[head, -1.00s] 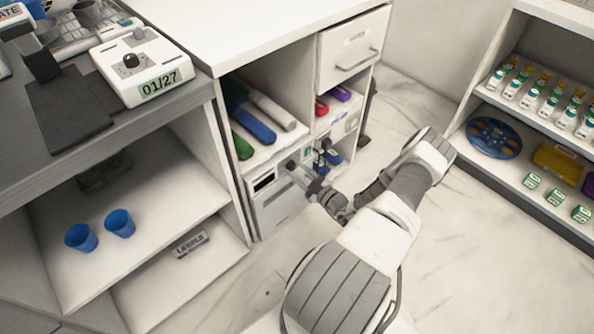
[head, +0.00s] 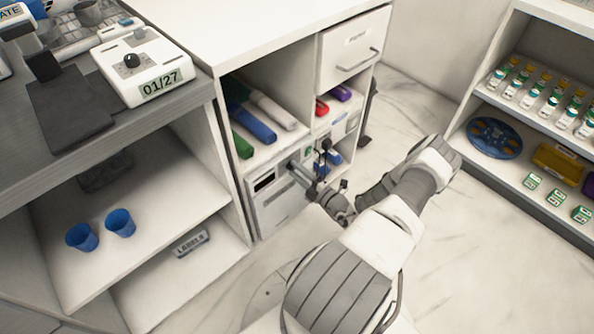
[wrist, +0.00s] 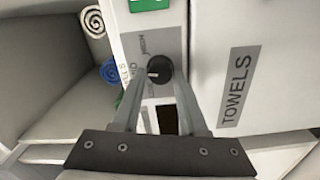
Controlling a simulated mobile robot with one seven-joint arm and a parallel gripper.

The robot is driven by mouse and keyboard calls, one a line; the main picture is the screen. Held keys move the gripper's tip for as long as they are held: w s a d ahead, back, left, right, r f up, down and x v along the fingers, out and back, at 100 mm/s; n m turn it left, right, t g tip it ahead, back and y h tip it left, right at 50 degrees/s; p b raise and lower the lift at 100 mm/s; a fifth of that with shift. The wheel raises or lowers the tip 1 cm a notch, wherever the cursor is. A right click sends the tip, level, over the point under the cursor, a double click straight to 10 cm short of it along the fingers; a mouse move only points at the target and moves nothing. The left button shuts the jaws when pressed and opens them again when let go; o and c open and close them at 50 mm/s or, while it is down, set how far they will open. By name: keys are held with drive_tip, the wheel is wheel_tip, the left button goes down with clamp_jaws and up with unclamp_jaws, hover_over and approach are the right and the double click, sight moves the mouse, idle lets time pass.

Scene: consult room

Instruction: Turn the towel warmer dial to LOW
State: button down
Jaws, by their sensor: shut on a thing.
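The towel warmer (head: 277,212) is a white box low in the cabinet, with a dark display (head: 264,181). Its black round dial (wrist: 159,70) shows in the wrist view on a grey panel with small lettering around it. A pale mark on the dial points left in that view. The label words are too small or covered to read with certainty. My gripper (wrist: 157,74) is shut on the dial, one finger on each side. In the head view my gripper (head: 294,166) reaches the warmer's upper front, and the hand hides the dial.
A TOWELS label (wrist: 237,85) is on the warmer's door. Rolled towels (head: 257,124) lie on the shelf above. A drawer (head: 352,50) is above right. Blue cups (head: 120,222) stand on the left shelf. Open floor (head: 450,260) lies right of my arm.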

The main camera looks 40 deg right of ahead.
drive_tip(key=n+p, duration=0.1)
drive_tip(key=n, duration=0.6)
drive_tip(key=n+p, duration=0.1)
drive_tip(key=n, duration=0.6)
drive_tip(key=shift+d+f, duration=0.15)
drive_tip(key=shift+n, duration=0.3)
drive_tip(key=shift+c, duration=2.3)
unclamp_jaws()
drive_tip(key=s+d+p, duration=0.1)
drive_tip(key=s+p, duration=0.2)
drive_tip(key=s, duration=1.4)
drive_tip(key=shift+s+d, duration=0.15)
drive_tip(key=shift+s, duration=0.05)
